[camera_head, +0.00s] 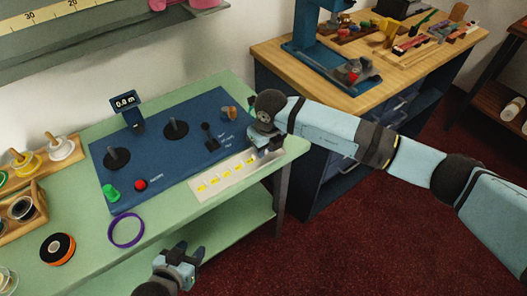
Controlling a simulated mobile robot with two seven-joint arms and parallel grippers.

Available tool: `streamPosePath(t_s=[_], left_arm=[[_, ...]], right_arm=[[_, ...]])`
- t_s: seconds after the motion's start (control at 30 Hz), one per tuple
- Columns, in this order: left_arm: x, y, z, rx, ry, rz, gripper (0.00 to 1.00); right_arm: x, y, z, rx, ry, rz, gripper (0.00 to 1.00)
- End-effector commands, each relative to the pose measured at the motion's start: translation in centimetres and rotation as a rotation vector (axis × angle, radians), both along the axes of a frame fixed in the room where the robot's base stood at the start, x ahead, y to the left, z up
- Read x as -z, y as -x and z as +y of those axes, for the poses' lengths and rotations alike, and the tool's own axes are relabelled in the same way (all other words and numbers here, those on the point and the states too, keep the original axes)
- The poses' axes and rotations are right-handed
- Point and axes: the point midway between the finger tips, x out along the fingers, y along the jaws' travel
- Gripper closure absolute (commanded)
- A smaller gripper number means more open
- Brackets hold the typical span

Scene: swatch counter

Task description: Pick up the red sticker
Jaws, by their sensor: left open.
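A pale strip (206,196) with several yellow stickers (226,174) lies along the front edge of the green counter, beside the blue mat. I cannot make out a red sticker; the strip's right end is partly hidden by my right gripper. My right gripper (266,152) points down at that right end, and whether its jaws are open or shut is unclear. My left gripper (190,251) is open and empty, in front of the counter's front edge at the bottom of the view.
The blue mat (165,165) carries dark posts, a red button (140,184) and a green piece (111,192). A purple ring (126,230) and an orange-and-black roll (58,249) lie on the green counter (90,262). A wooden workbench (375,95) with tools stands behind my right arm.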

Motion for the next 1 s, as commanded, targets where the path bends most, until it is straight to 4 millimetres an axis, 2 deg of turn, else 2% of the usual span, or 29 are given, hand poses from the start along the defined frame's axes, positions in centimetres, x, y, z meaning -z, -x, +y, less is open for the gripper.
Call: streamPosePath(t_s=[0.23,0.3,0.4,0.83,1.0], left_arm=[[0.02,0.00,0.02,0.000,0.000,0.000,0.57],[0.03,0.00,0.02,0.000,0.000,0.000,0.57],[0.08,0.01,0.02,0.000,0.000,0.001,0.57],[0.25,0.08,0.02,0.000,-0.001,0.005,0.57],[0.19,0.08,0.02,0.000,-0.001,0.005,0.57]], right_arm=[[0.35,-0.05,0.01,-0.001,0.000,-0.001,0.65],[0.34,-0.05,0.01,-0.001,0.000,-0.001,0.81],[0.33,-0.05,0.01,-0.001,0.000,-0.001,1.00],[0.29,-0.06,0.01,-0.001,0.000,-0.001,1.00],[-0.46,-0.11,0.03,0.000,-0.001,-0.002,1.00]])
